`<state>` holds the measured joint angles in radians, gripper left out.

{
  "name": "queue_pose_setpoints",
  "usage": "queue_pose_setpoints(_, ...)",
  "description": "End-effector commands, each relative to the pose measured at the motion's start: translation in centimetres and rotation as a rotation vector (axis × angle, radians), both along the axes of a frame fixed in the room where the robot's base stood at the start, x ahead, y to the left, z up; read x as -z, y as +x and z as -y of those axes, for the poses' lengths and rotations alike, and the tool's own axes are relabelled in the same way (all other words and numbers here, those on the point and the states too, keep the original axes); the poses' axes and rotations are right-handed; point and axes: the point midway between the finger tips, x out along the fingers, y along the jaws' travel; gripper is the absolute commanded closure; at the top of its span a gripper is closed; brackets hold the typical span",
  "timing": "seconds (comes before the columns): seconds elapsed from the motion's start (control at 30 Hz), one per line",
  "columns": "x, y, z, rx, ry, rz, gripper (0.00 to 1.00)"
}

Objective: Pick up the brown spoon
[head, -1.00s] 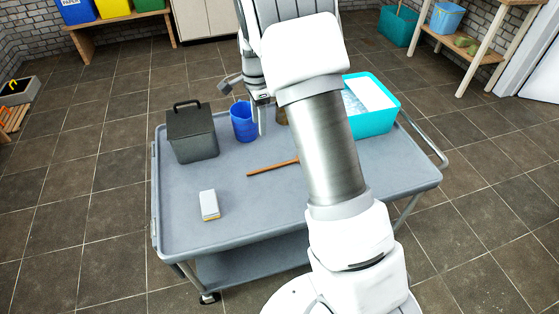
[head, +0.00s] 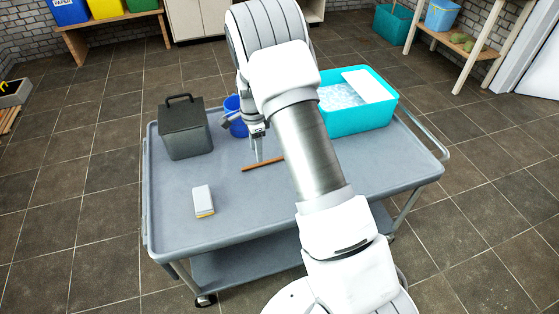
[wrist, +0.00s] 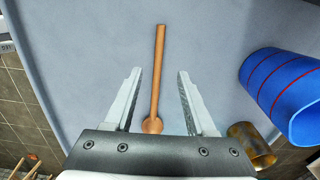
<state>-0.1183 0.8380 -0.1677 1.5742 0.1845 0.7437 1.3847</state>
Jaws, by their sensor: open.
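The brown spoon (head: 262,163) lies flat on the grey cart top, partly hidden behind my arm in the head view. In the wrist view the spoon (wrist: 157,75) runs lengthwise between the two jaws, with its round bowl close to the gripper body and its handle pointing away. My gripper (wrist: 158,75) is open, one finger on each side of the spoon, touching neither. In the head view my gripper (head: 258,158) points down at the spoon. The height of the fingertips above the cart is hard to tell.
On the grey cart (head: 240,215) stand a dark lidded bin (head: 186,130), a blue cup (head: 234,117), a teal tub (head: 357,119) and a white-and-yellow sponge (head: 203,200). A brownish cup (wrist: 252,143) stands near the blue cup in the wrist view. The cart's front middle is clear.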

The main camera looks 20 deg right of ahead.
Motion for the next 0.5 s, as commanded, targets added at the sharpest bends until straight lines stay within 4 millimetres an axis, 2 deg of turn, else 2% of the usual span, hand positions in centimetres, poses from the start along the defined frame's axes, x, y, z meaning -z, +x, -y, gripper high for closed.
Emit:
queue_pose_setpoints(0.3,4.6,-0.3,0.2,0.001,0.0,-0.003,0.44)
queue_pose_setpoints(0.5,4.9,-0.3,0.2,0.0,0.0,0.0,0.44)
